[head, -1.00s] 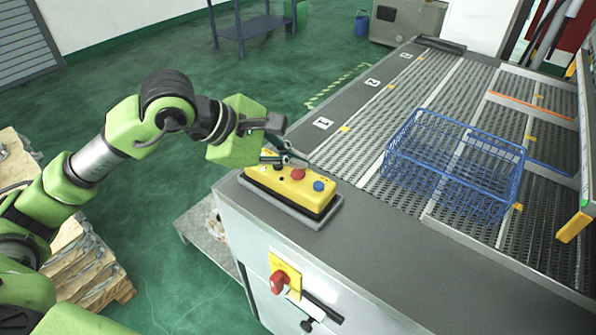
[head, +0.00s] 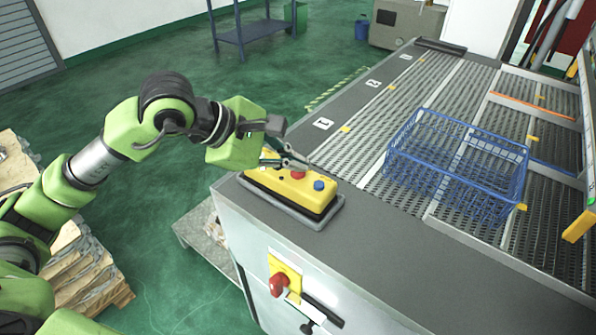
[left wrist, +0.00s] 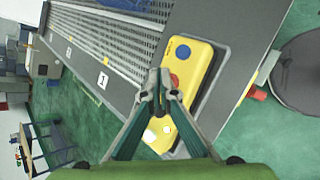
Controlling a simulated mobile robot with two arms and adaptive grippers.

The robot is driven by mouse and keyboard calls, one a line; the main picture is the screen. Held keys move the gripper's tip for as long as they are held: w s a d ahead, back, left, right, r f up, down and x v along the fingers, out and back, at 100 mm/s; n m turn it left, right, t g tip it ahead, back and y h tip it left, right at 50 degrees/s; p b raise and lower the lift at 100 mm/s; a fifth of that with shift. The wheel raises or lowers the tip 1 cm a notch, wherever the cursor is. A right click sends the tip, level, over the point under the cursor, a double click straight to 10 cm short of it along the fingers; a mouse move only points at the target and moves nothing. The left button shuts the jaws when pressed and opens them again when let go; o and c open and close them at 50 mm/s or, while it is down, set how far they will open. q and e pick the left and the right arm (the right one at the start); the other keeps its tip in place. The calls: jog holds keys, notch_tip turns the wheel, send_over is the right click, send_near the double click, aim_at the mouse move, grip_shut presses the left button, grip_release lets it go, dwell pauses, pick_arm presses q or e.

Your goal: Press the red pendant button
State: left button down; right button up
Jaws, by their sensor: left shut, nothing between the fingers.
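The yellow pendant (head: 272,183) lies in a grey holder on the near left corner of the machine top. Its red button (head: 298,175) is partly covered by my left gripper's fingertips in the head view. In the left wrist view the red button (left wrist: 174,80) shows just beyond the fingertips. A blue button (head: 319,185) sits beside it, and pale buttons (left wrist: 150,134) lie under the fingers. My left gripper (head: 297,162) is shut and empty, close above the pendant; I cannot tell whether it touches. My right gripper is not in view.
A blue wire basket (head: 455,165) stands on the slatted conveyor (head: 400,135) to the right. A red rotary switch (head: 279,284) is on the machine's front. A pallet of castings (head: 85,265) stands at lower left.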

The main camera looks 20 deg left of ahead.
aim_at(295, 174)
pick_arm(q)
jog(key=shift+f+b, duration=0.4)
jog(key=shift+b, duration=0.05)
dwell(0.3)
jog(key=shift+r, duration=0.1)
dwell(0.3)
jog(key=shift+r+p, duration=0.4)
jog(key=shift+r, duration=0.4)
jog(key=shift+r+p, duration=1.5)
jog(key=shift+r, duration=1.05)
